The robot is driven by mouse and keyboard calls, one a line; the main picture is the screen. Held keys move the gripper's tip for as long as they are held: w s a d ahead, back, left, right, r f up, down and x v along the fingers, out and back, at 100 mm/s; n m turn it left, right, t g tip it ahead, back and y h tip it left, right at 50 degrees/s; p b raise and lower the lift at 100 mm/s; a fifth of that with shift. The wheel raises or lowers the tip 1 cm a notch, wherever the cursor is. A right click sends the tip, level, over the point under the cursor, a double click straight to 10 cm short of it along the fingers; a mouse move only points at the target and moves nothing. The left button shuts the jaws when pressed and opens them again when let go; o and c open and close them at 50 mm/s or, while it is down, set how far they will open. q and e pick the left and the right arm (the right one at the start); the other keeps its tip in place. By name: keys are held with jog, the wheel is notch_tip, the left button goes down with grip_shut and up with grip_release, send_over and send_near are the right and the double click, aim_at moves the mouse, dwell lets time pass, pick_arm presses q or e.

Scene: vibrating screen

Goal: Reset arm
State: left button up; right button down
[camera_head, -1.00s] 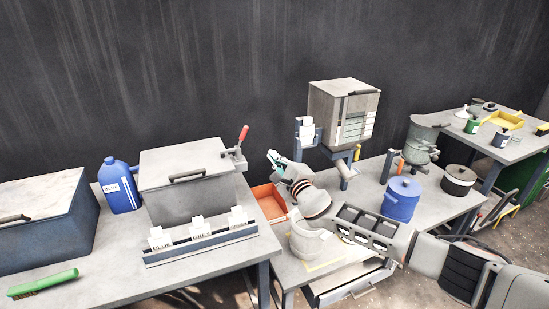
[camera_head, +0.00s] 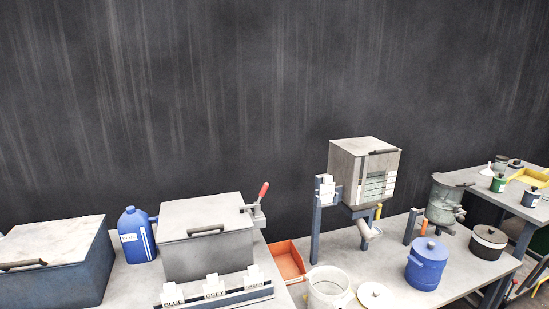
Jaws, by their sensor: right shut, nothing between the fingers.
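Neither of my grippers shows in the camera head view, and no part of either arm is visible. The middle of the workbench (camera_head: 345,262), where my right arm was, is unobstructed. A white open bucket (camera_head: 328,290) stands at the bottom edge, partly cut off. A pale round lid with a knob (camera_head: 373,296) lies to its right.
A grey lidded box (camera_head: 205,250) and a blue jug (camera_head: 137,236) stand left. An orange tray (camera_head: 290,262) lies behind the bucket. A boxy machine (camera_head: 362,170) stands on posts.

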jog(key=s+d+f+m+g+h, duration=0.2)
jog(key=s+d+m+g, duration=0.1)
jog(key=s+d+m, duration=0.8)
jog(key=s+d+f+m+g+h, duration=0.1)
jog(key=s+d+f+m+g, duration=0.15)
jog(key=s+d+m, duration=0.8)
jog(key=s+a+f+n+t+y, duration=0.2)
jog(key=a+f+y, duration=0.4)
jog(key=a+f, duration=1)
jog(key=shift+s+a, duration=0.25)
jog(key=shift+s, duration=0.15)
jog(key=shift+f, duration=0.1)
